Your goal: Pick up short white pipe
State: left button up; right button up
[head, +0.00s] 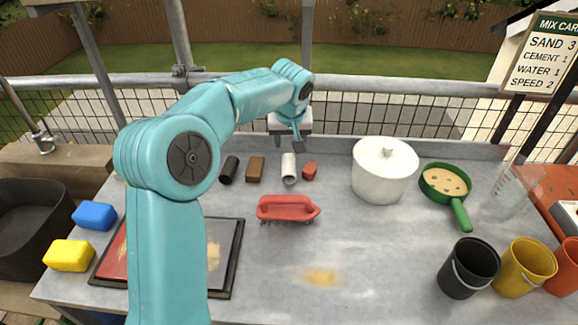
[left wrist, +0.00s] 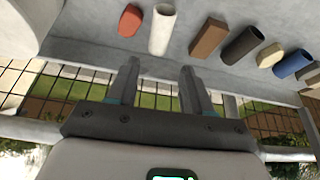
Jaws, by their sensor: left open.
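The short white pipe (head: 289,168) lies on the grey table toward its far edge, between a brown block (head: 255,169) and a small red piece (head: 310,171). My left gripper (head: 296,135) is just beyond the pipe, at the table's far edge by the railing. In the left wrist view, the white pipe (left wrist: 162,30) lies ahead of the two spread fingers of my left gripper (left wrist: 160,88), roughly in line with the gap. The gripper is open, empty and apart from the pipe. My right gripper is in neither view.
A black pipe (head: 229,170) lies left of the brown block. A white lidded pot (head: 384,172) and green pan (head: 445,183) stand to the right. A metal railing (head: 400,88) runs behind the table.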

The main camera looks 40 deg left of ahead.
pick_arm(q)
send_near(289, 166)
jog(key=x, duration=0.5)
jog(key=shift+w+a+f, duration=0.1)
jog(key=shift+f, duration=0.05)
jog(key=x, duration=0.5)
jog(key=shift+p, duration=0.3)
jog(key=c, duration=0.7)
